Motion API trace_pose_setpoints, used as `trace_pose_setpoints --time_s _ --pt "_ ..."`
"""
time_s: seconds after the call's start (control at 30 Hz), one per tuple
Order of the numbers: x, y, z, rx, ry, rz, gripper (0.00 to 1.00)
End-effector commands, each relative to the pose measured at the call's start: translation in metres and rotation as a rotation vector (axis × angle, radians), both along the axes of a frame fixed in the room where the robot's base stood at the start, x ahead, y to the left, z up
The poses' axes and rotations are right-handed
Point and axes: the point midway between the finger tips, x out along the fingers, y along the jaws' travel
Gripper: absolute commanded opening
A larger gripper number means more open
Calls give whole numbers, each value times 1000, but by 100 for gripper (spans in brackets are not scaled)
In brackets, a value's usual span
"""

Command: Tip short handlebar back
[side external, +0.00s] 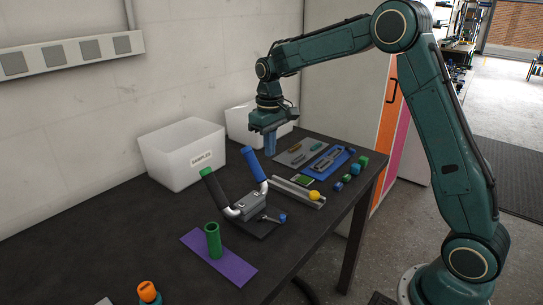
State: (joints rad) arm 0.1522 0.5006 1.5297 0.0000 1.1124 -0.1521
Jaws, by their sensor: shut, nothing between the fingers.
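The short handlebar (231,212) stands in a grey clamp block (251,204) on a dark base plate near the table's middle. Its two ends point up and lean to the left. One end has a black grip (216,189) with a green tip, the other a blue grip (254,163). My gripper (270,152) is shut and empty, pointing down behind and to the right of the blue grip. It looks apart from the handlebar, but the depth between them is hard to tell.
White bins (183,153) stand along the wall. A green tube (213,240) stands on a purple mat (235,269) in front. A grey rail (297,190), a yellow knob (314,195), a blue tray (332,160) and small blocks lie to the right. The left tabletop is mostly clear.

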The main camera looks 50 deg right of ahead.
Motion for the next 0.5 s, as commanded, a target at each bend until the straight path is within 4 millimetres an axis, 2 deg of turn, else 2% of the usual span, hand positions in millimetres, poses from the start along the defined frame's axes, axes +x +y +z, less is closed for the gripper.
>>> trace_pose_setpoints --time_s 0.5 --pt "-9 0 29 0 -3 0 0"
